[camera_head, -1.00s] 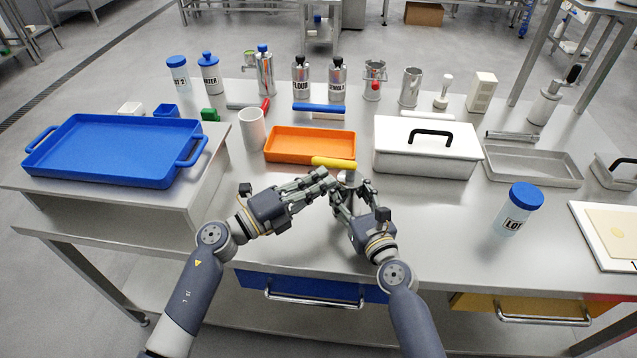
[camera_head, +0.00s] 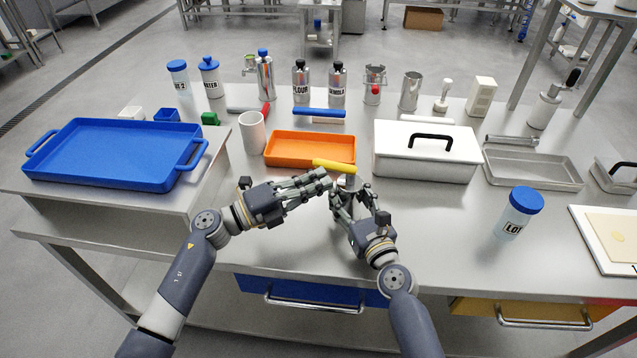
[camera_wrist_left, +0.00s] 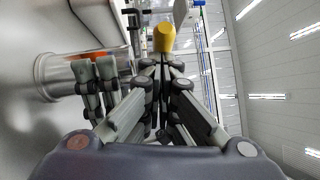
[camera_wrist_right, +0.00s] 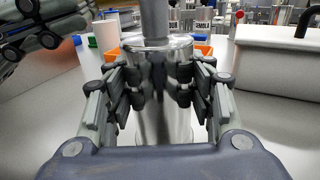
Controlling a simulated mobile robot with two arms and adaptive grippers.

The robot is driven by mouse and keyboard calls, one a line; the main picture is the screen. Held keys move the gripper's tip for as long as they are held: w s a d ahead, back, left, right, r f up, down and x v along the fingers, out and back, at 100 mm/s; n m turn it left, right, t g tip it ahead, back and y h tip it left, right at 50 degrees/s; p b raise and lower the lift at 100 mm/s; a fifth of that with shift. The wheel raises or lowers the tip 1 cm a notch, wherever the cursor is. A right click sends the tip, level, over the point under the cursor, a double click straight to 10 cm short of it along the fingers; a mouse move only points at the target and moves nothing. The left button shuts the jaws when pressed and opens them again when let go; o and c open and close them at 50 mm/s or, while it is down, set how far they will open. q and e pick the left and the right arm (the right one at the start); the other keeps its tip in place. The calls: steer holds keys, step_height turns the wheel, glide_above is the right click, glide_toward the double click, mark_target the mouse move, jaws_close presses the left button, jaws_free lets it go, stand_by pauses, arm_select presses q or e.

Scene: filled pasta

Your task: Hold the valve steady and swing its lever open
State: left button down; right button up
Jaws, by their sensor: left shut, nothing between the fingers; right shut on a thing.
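The valve is a shiny metal cylinder (camera_wrist_right: 157,118) standing upright, with a grey stem on top. Its yellow lever (camera_head: 334,166) lies across the top, reaching left in the head view. The lever's rounded end (camera_wrist_left: 164,38) shows just beyond the left fingertips in the left wrist view. My right gripper (camera_head: 350,193) is shut around the valve body, with fingers on both sides. My left gripper (camera_head: 326,181) is shut and empty, its fingertips close beside the lever on the near side. I cannot tell whether they touch it. The hands partly hide the valve in the head view.
An orange tray (camera_head: 285,160) lies just behind the lever. A white lidded box (camera_head: 425,166) stands to the right, and a white cup (camera_head: 252,133) to the left. A blue tray (camera_head: 110,178) is on the raised left shelf.

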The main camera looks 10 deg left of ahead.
arm_select(q)
steer(key=shift+w+a, duration=0.2)
steer(key=shift+w, duration=0.95)
steer(key=shift+w+a, duration=0.2)
steer(key=shift+w, duration=0.9)
steer(key=shift+w+d, duration=0.1)
steer(key=shift+w, duration=0.5)
steer(key=shift+w+d, duration=0.65)
steer(key=shift+w, duration=0.5)
step_height(320, 180, up, 10)
steer(key=f+g, duration=0.1)
glide_above(318, 163)
steer(key=w+d, duration=0.2)
steer(key=w, duration=0.3)
steer(key=shift+r+m+h, duration=0.25)
steer(key=shift+m+h, duration=0.15)
